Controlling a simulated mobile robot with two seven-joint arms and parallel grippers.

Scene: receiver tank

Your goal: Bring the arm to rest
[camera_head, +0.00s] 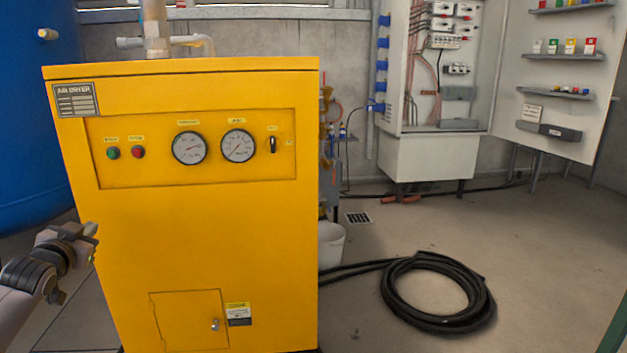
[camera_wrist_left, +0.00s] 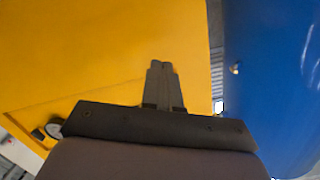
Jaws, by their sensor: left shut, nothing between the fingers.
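My left gripper (camera_head: 88,232) is at the lower left in the head view, beside the left edge of the yellow air dryer (camera_head: 255,240). In the left wrist view its fingers (camera_wrist_left: 162,68) are together with nothing between them, in front of the dryer's yellow surface (camera_wrist_left: 80,50). I cannot tell whether the fingertips touch the dryer. My right gripper is in neither view.
A large blue tank (camera_head: 35,120) stands at the left, behind the dryer. A black hose (camera_head: 440,318) lies coiled on the floor to the right. An open electrical cabinet (camera_head: 425,160) stands at the back. The floor (camera_head: 540,250) at the right is mostly clear.

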